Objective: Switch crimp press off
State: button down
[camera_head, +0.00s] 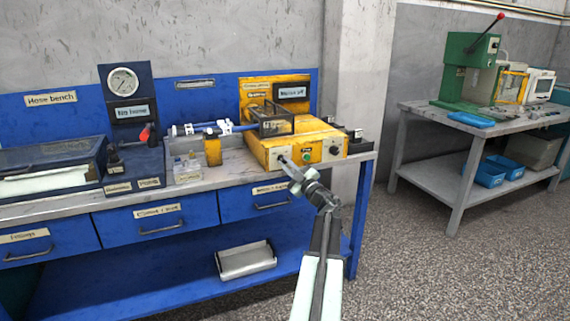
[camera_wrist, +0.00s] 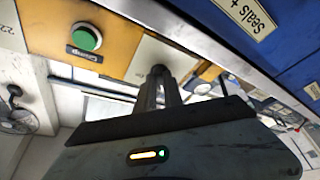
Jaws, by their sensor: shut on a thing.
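The crimp press (camera_head: 300,146) is a yellow box on the blue bench, with a dark cage on top. Its front carries a small dark knob at the left, a green button (camera_head: 307,157) in the middle and a black dial (camera_head: 334,150) at the right. My gripper (camera_head: 286,163) reaches the left knob from the front. In the wrist view, my gripper (camera_wrist: 157,88) is shut on the dark knob (camera_wrist: 159,70), whose tip shows between the fingers. The green button (camera_wrist: 86,37) is beside it, apart from my fingers. The knob's setting is hidden by the fingers.
A dark display (camera_head: 291,92) stands behind the press; its text is too small to read surely. A gauge panel (camera_head: 127,90) and a blue rod (camera_head: 195,129) are to the left. Drawers (camera_head: 158,220) lie below. Open floor lies right, before a grey table (camera_head: 440,178).

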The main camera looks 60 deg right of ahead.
jog(key=shift+a+n, duration=0.1)
jog(key=shift+n, duration=0.5)
jog(key=c, duration=1.5)
grip_release()
jog(key=shift+o, duration=0.2)
jog(key=b+v, duration=0.2)
jog(key=v, duration=0.5)
jog(key=shift+s, duration=0.35)
